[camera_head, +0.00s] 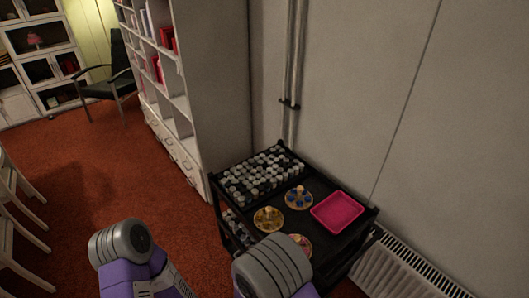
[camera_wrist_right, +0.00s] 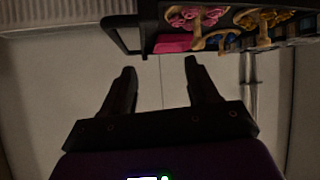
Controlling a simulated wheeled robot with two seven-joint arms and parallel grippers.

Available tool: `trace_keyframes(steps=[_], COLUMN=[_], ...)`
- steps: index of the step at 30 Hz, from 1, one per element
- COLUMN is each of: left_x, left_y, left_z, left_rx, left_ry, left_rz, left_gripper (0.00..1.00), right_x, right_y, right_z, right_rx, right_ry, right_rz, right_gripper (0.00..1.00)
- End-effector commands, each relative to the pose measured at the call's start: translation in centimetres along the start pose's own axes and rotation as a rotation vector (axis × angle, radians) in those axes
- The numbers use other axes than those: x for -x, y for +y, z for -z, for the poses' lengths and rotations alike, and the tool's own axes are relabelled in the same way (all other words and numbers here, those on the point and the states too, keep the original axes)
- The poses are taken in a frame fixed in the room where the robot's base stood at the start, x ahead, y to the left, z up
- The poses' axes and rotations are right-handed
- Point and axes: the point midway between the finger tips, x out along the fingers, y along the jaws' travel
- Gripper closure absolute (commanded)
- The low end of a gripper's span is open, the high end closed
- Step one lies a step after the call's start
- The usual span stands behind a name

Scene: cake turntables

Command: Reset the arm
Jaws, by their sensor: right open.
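My right gripper (camera_wrist_right: 161,72) is open and empty in the right wrist view, its two dark fingers apart with bare wall between them. It points toward the trolley edge, apart from it. In the head view I see only my two purple and grey arm parts; my left gripper does not show. Three round turntables stand on the black trolley (camera_head: 335,240): one with blue pieces (camera_head: 299,198), one with yellow pieces (camera_head: 268,219), and one with pink pieces (camera_head: 303,243), partly hidden by my right arm. Pink and yellow pieces also show along the top of the wrist view.
A wall and radiator (camera_head: 405,270) stand right, a white bookcase (camera_head: 205,90) behind. White chairs (camera_head: 12,215) stand left. Red carpet between is free.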

Motion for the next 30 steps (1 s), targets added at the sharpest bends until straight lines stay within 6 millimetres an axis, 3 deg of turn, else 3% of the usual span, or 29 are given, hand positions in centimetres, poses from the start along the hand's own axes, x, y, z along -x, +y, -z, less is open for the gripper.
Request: trace_keyframes(steps=[4,10,18,27,30], left_x=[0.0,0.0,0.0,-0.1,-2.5], left_y=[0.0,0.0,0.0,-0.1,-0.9], left_z=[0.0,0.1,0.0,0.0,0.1], left_rx=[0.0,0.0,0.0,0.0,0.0], left_ry=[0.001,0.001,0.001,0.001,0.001], left_rz=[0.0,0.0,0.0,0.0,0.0], left_gripper=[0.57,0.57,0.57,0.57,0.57], right_x=[-3.5,-5.3,-3.0,0.8,-0.7], right_y=[1.1,3.2,6.8,9.9,9.4], right_z=[-3.2,-8.8,-14.7,-17.4,-19.4], right_rx=[0.059,0.125,0.17,0.197,0.203], right_ry=[-0.186,-0.488,-0.856,-1.086,-1.075], right_rz=[0.077,0.224,0.436,0.616,0.613], right_gripper=[0.4,0.4,0.4,0.4,0.4])
